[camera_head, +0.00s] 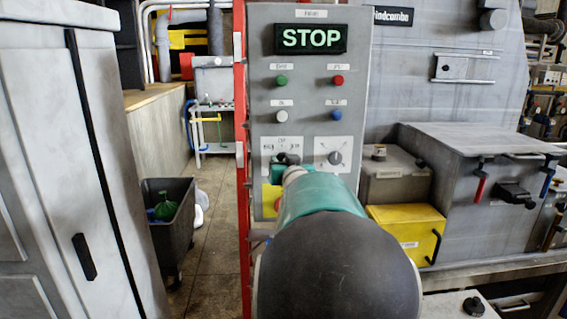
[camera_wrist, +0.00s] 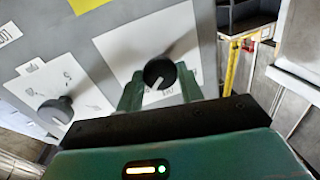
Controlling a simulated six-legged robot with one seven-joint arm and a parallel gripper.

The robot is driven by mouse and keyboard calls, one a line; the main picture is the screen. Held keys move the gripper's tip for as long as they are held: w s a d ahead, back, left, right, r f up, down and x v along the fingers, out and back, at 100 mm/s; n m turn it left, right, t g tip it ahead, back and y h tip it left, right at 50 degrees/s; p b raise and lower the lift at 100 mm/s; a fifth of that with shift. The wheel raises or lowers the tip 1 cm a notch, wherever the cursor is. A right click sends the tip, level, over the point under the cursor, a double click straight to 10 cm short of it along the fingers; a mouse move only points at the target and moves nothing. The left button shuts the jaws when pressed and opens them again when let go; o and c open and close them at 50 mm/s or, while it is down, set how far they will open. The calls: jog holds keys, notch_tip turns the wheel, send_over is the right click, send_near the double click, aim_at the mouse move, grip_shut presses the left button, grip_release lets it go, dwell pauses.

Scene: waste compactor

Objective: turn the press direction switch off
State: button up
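The grey control panel (camera_head: 305,110) carries two black rotary switches side by side. The left switch (camera_head: 287,160) is partly hidden by my gripper (camera_head: 290,170) in the head view. In the wrist view, which is turned nearly upside down, this black knob (camera_wrist: 158,73) sits between the two green fingers of my gripper (camera_wrist: 160,92). The fingers are open with a visible gap on each side of it. Its white mark points toward the lower left there. The right switch (camera_head: 335,158) is clear of my gripper and shows at left in the wrist view (camera_wrist: 55,110). Their labels are too small to read surely.
A lit STOP display (camera_head: 311,39) and several coloured buttons are above the switches. A yellow plate (camera_head: 271,197) with a red button is below. A grey cabinet (camera_head: 60,150) stands left, a bin (camera_head: 168,220) beside it, and machine boxes (camera_head: 480,180) right.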

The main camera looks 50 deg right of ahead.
jog(key=c, duration=0.4)
jog(key=shift+n, duration=0.4)
jog(key=n, duration=0.4)
jog(key=n+g, duration=0.1)
jog(key=n, duration=0.3)
jog(key=shift+w+a+g, duration=0.1)
jog(key=shift+g, duration=0.2)
jog(key=shift+n, duration=0.3)
jog(key=o, duration=1)
